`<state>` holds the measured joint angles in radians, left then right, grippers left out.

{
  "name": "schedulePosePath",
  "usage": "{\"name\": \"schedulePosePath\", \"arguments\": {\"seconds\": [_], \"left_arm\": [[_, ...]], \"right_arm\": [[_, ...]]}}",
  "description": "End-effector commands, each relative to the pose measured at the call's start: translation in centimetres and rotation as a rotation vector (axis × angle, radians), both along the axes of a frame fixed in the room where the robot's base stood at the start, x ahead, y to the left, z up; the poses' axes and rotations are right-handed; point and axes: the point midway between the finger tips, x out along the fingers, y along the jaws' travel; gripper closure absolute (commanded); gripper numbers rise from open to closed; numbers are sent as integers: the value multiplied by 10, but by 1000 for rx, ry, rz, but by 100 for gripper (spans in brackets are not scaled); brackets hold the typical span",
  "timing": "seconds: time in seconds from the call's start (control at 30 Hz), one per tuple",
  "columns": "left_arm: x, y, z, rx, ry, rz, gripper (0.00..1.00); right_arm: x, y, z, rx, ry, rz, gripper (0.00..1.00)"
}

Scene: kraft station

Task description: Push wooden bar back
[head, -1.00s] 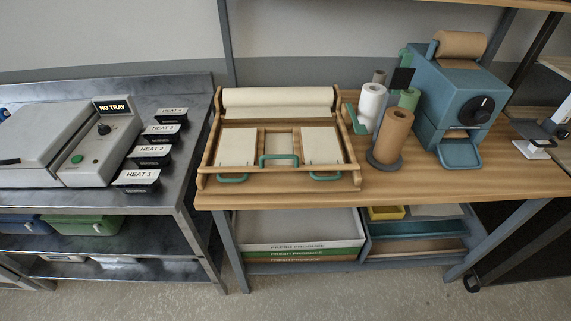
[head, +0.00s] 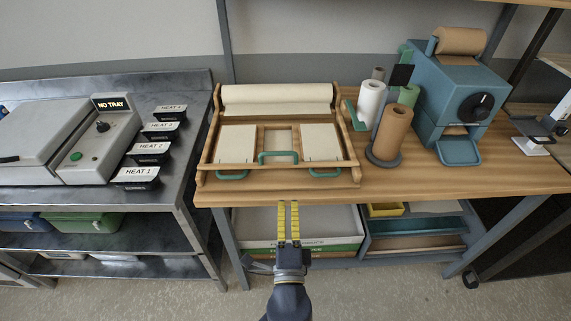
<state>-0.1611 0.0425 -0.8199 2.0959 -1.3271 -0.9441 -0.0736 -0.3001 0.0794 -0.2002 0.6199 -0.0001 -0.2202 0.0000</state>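The wooden frame (head: 204,160) sits on the wooden table, with a wooden bar (head: 262,174) running across its front. Which bar the task means is not certain, as a thinner wooden strip also runs along the frame's back below a cream roll (head: 276,98). Pale panels (head: 236,143) with green handles (head: 278,157) lie inside the frame. My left gripper (head: 288,203) is in front of the table's front edge, apart from the frame. Its yellow fingers point toward the table, slightly apart, with nothing between them. My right gripper is not in view.
Paper rolls (head: 392,134) and a blue dispenser (head: 459,100) stand right of the frame. A metal bench (head: 180,183) with a grey press and several HEAT blocks stands left. Shelf trays (head: 346,220) lie below the table. The table's front right (head: 460,187) is clear.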

Motion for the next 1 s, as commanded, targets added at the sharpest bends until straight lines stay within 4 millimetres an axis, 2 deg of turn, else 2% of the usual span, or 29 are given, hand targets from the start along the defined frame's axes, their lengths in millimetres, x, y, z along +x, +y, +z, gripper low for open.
{"name": "schedulePosePath", "arguments": {"seconds": [0.17,0.27,0.7,1.0], "left_arm": [[9,5,1,18,-2,24,100],[21,5,4,18,-2,22,100],[95,9,18,16,0,20,100],[127,11,23,17,2,21,100]], "right_arm": [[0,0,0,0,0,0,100],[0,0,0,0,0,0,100],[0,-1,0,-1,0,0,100],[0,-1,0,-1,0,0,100]]}}
